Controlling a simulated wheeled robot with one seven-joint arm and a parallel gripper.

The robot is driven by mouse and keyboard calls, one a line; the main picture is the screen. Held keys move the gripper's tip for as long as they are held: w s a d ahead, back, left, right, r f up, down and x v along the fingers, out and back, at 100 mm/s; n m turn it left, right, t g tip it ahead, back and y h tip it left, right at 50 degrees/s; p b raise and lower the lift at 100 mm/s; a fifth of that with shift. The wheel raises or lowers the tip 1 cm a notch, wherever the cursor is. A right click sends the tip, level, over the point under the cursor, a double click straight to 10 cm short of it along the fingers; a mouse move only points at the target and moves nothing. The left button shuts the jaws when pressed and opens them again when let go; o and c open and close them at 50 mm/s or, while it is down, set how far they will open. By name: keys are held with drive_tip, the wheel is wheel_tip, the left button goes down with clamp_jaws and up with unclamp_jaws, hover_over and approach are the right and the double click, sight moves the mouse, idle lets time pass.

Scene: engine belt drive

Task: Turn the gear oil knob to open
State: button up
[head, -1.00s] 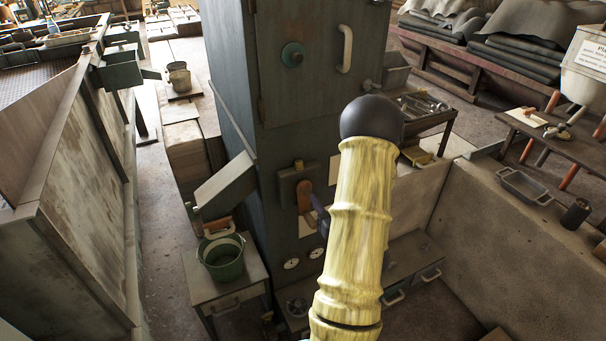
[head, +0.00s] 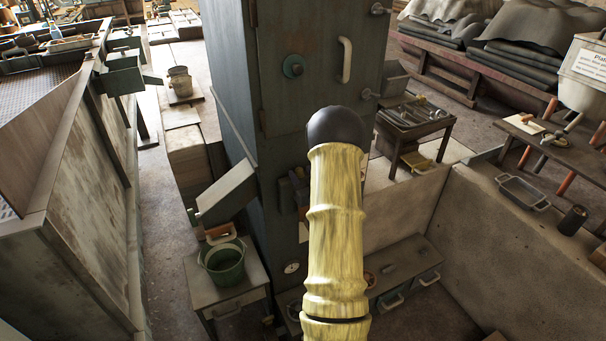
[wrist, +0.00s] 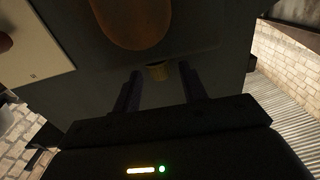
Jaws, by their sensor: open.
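My gripper (wrist: 160,69) is open in the wrist view, its two dark fingers reaching toward a dark panel. A small brass-coloured knob (wrist: 157,73) shows between the fingertips, dim and partly shaded. I cannot tell whether the fingers touch it. A rounded orange handle (wrist: 138,22) lies just beyond it at the top of the view. No label naming the gear oil knob is readable. In the head view my own arm hides most of this panel area on the tall dark cabinet (head: 318,70).
A green bucket (head: 224,265) stands on a small table at left. A low concrete wall (head: 510,255) bounds the right side. A white card (wrist: 35,45) is left in the wrist view.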

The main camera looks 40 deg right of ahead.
clamp_jaws()
drive_tip(key=shift+h+b, duration=0.35)
drive_tip(key=shift+h, duration=0.05)
drive_tip(key=shift+w+a+f+m+g+h+b, duration=0.15)
drive_tip(key=shift+m+g+h+b, duration=0.1)
drive_tip(key=shift+m+h+b, duration=0.25)
drive_tip(key=shift+a+r+m+g+h+b, duration=0.15)
drive_tip(key=shift+m+g+h+b, duration=0.1)
drive_tip(key=shift+m+h+b, duration=0.25)
drive_tip(key=shift+m+g+h+b, duration=0.3)
drive_tip(key=shift+m+h+b, duration=0.1)
drive_tip(key=shift+h, duration=0.4)
unclamp_jaws()
